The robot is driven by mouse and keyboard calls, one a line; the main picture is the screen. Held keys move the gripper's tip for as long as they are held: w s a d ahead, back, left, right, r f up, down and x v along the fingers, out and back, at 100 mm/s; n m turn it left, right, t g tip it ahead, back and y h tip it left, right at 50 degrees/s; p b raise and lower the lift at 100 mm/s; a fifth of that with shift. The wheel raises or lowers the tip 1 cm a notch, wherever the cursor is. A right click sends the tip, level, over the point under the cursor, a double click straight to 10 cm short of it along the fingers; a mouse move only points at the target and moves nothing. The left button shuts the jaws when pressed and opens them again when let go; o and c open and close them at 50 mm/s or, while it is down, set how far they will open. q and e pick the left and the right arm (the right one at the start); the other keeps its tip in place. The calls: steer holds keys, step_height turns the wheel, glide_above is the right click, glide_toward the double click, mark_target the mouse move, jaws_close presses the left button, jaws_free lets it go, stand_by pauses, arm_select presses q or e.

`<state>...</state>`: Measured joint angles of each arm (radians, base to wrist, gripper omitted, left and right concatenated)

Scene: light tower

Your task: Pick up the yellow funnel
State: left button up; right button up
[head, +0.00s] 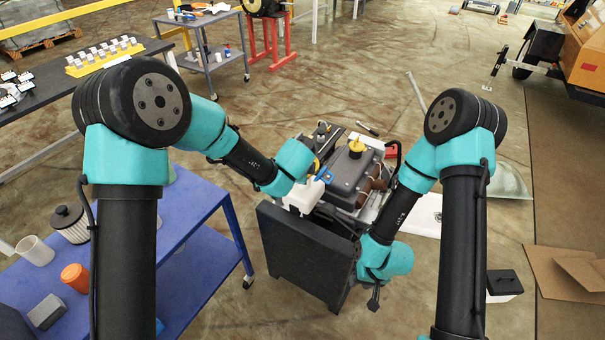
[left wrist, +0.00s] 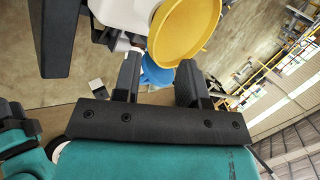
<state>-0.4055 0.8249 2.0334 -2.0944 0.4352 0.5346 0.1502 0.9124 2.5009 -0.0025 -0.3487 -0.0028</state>
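The yellow funnel (left wrist: 187,28) shows in the left wrist view as a wide round bowl just past my left fingertips, beside a white body. In the head view a small yellow edge (head: 315,165) shows by my left gripper (head: 318,178), mostly hidden by it; I cannot tell if it is the same funnel. My left gripper, seen in the left wrist view (left wrist: 158,72), has its two fingers apart, with a blue part (left wrist: 154,74) visible beyond the gap. My right gripper (head: 374,298) hangs low at the front of the engine stand, its fingers too small to judge.
A white jug (head: 302,196) stands by the engine (head: 350,170), which has a yellow piece (head: 366,142) on top. A dark panel (head: 300,250) stands in front. A blue cart (head: 190,205) is at left, holding an orange container (head: 75,276) and a white cup (head: 35,250).

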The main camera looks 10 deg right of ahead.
arm_select(q)
steer(key=shift+x, duration=0.9)
steer(key=shift+x, duration=2.65)
steer(key=shift+s, duration=0.2)
steer(key=shift+f, duration=0.1)
jaws_close()
